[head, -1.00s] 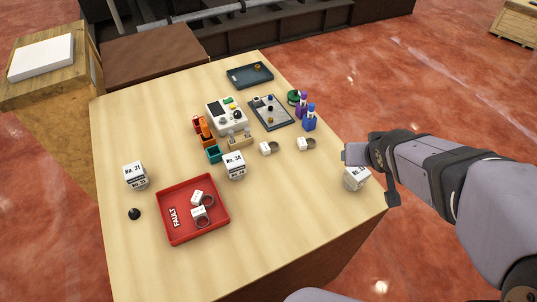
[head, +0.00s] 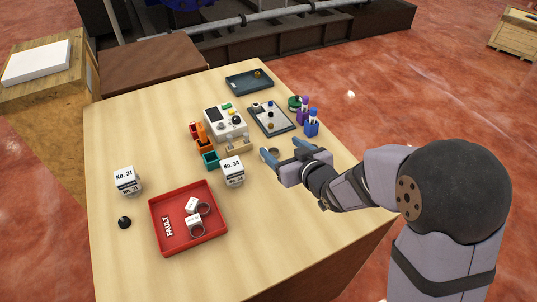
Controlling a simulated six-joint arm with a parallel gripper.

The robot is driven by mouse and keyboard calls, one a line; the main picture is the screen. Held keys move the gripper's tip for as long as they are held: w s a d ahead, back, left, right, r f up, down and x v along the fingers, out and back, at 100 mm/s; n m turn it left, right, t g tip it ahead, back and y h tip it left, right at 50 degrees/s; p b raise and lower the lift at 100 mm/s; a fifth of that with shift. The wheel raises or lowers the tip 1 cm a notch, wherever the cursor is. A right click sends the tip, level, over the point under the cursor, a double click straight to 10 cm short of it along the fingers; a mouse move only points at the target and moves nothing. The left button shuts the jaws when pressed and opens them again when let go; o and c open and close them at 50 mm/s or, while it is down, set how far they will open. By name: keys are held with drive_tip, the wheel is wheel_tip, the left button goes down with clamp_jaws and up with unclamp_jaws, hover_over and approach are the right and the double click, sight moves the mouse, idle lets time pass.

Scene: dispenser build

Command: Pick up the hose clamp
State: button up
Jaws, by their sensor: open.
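Any white tag beside the ring is hidden behind the left finger. Two more rings with white tags, one of them a clamp-like ring (head: 197,230), lie in the red FAULT tray (head: 160,240).
White boxes (head: 127,181) and (head: 233,171) stand left of my gripper. A grey control box (head: 225,122), orange and teal bins (head: 211,160), a dark tray (head: 250,80), a dark board and blue and purple bottles (head: 311,125) stand farther back.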

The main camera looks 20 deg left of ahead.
approach(273, 154)
drive_tip(key=shift+w+a+r, duration=0.1)
drive_tip(key=shift+w+a, duration=0.1)
drive_tip(key=shift+a, duration=0.25)
drive_tip(key=shift+w+a+r, duration=0.1)
drive_tip(key=shift+w+a, duration=0.05)
drive_tip(key=shift+a, duration=0.3)
drive_tip(key=shift+p+x, duration=0.4)
drive_tip(key=shift+x, duration=0.7)
drive_tip(key=shift+p+x, duration=1.35)
drive_tip(key=shift+x, duration=1.2)
drive_tip(key=shift+d+f, duration=0.15)
drive_tip(key=c, duration=1.1)
